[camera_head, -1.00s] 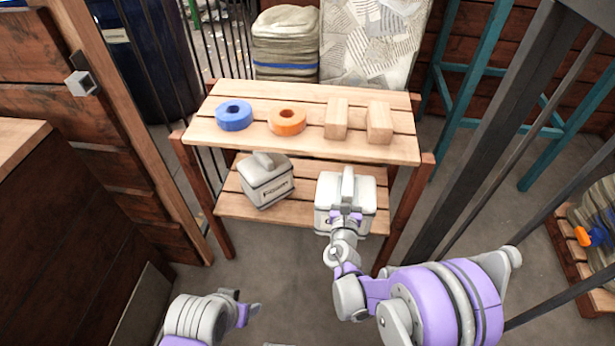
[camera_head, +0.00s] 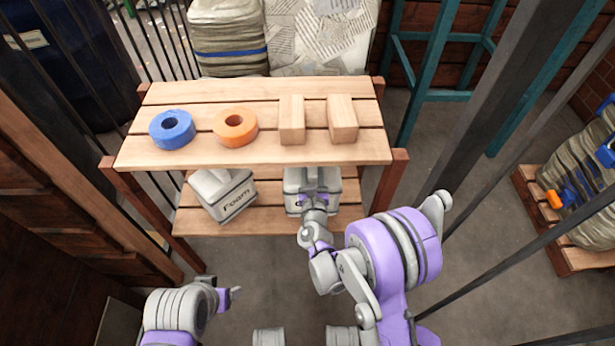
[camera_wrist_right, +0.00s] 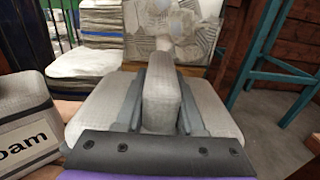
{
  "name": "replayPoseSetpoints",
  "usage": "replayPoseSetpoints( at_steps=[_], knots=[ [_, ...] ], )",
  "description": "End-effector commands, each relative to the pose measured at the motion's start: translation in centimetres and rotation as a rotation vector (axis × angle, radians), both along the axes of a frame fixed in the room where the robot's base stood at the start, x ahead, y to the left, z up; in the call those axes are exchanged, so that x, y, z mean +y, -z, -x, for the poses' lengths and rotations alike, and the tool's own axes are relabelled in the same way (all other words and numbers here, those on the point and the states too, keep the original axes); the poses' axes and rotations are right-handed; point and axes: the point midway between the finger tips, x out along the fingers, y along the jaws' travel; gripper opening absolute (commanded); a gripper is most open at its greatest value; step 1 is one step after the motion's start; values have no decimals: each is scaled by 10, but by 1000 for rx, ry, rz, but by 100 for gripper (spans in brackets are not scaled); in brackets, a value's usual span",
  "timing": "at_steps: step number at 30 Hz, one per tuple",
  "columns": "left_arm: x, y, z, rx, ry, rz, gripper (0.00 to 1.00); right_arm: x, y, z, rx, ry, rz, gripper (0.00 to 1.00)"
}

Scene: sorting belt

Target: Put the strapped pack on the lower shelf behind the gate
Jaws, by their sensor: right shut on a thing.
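A light grey pack (camera_head: 293,184) with a raised loop or handle on top is in my right gripper (camera_head: 314,190). The right wrist view shows both jaws (camera_wrist_right: 158,97) shut on the raised part (camera_wrist_right: 160,90). The pack is at the right half of the lower shelf (camera_head: 262,220), partly under the upper shelf board. I cannot tell whether it rests on the slats. My arm hides part of its front. My left gripper (camera_head: 225,293) is empty and open, low in front of the rack. Barred gate-like panels stand at the sides.
A second grey pack labelled "Foam" (camera_head: 225,192) sits left on the lower shelf. The upper shelf (camera_head: 255,158) holds a blue ring (camera_head: 171,130), an orange ring (camera_head: 235,127) and two wooden blocks (camera_head: 291,120). A dark post (camera_head: 490,100) stands at right.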

Motion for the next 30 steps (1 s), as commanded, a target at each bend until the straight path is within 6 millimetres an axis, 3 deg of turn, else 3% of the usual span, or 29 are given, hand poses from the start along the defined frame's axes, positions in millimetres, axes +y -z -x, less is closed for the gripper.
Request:
replayPoseSetpoints(
  at_steps=[11, 23, 24, 29, 30],
  knots=[
    [0, 13, -2, 4, 0, 0, 67, 0, 39, 0, -1, 1, -1, 0],
    [0, 16, -2, 5, 0, 0, 67, 0, 43, 0, -1, 1, -1, 0],
    [0, 17, -3, 5, 0, 0, 67, 0, 44, 1, 0, 0, -1, 39],
    [0, 15, -2, 4, 0, 0, 67, 0, 43, 1, 0, 0, -1, 67],
    [0, 15, -2, 4, 0, 0, 67, 0, 43, 1, 0, 0, -1, 67]
  ],
)
